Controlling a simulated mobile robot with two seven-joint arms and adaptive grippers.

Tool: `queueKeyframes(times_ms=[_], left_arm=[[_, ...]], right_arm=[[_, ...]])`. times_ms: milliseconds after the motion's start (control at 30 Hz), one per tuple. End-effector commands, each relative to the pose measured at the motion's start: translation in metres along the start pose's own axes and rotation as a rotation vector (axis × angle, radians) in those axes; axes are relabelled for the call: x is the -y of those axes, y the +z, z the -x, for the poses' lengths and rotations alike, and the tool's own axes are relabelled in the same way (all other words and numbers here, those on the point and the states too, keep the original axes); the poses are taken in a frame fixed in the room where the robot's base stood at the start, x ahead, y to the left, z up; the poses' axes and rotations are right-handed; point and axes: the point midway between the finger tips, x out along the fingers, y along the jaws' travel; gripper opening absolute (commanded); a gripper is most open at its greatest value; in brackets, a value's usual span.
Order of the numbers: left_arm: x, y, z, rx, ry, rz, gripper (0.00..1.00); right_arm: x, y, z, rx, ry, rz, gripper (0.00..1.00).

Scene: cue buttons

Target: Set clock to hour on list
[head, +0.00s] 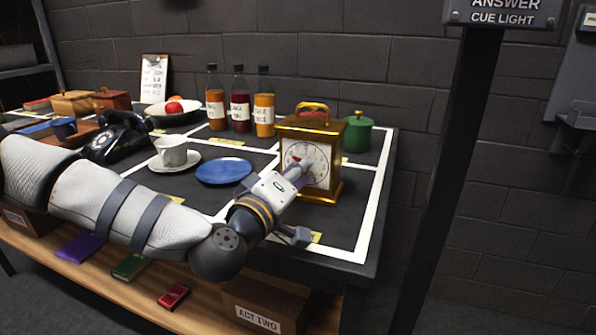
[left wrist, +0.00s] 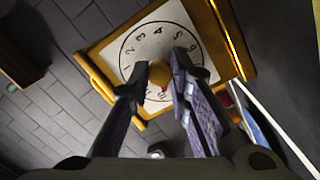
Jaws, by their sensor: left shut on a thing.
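The gold clock (head: 331,150) stands on the right part of the dark table, its white face towards me. In the left wrist view, the clock face (left wrist: 185,22) shows tilted, with printed numerals and a round gold knob (left wrist: 159,72) at its middle. My left gripper (head: 299,169) is at the face, its fingers shut on the knob; they also show in the left wrist view (left wrist: 162,64). A bit of red shows beside the knob, but the fingers hide much of the dial and I cannot read the hour. The list (head: 154,78) stands clipped upright at the back left; its writing is too small to read.
A blue plate (head: 224,171), a white cup (head: 172,151) and a black telephone (head: 117,137) sit left of the clock. Several bottles (head: 239,104) stand behind; a green pot (head: 357,133) is close behind the clock. A dark post (head: 447,180) rises at the right.

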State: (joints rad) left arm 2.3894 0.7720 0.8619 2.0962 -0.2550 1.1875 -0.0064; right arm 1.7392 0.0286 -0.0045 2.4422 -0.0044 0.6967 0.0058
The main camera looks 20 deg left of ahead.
Motion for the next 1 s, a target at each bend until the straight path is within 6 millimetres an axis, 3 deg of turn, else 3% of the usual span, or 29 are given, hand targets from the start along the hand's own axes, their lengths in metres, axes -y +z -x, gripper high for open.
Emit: queueKeyframes(times_ms=[100, 333, 367, 433, 467, 767, 1000], left_arm=[[-0.007, -0.004, 0.001, 0.004, -0.004, -0.092, 0.0], [0.0, 0.0, 0.0, 0.007, -0.01, -0.106, 0.0], [0.0, 0.0, 0.0, 0.007, -0.01, -0.106, 0.2], [0.0, 0.0, 0.0, 0.007, -0.01, -0.106, 0.36], [0.0, 0.0, 0.0, 0.007, -0.01, -0.106, 0.39], [0.0, 0.0, 0.003, 0.006, -0.01, -0.105, 0.39], [0.0, 0.0, 0.051, 0.009, -0.011, -0.104, 0.39]], right_arm=[[0.0, -0.002, 0.018, -0.031, -0.001, 0.0, 0.91], [0.0, -0.002, 0.015, -0.026, -0.001, 0.0, 0.91], [0.0, -0.002, 0.015, -0.026, -0.001, 0.0, 0.91], [0.0, -0.002, 0.015, -0.026, -0.001, 0.0, 0.91], [0.0, -0.002, 0.015, -0.026, -0.001, 0.0, 0.91], [0.0, -0.002, 0.015, -0.026, -0.001, 0.0, 0.91], [0.0, -0.002, 0.015, -0.026, -0.001, 0.0, 0.91]])
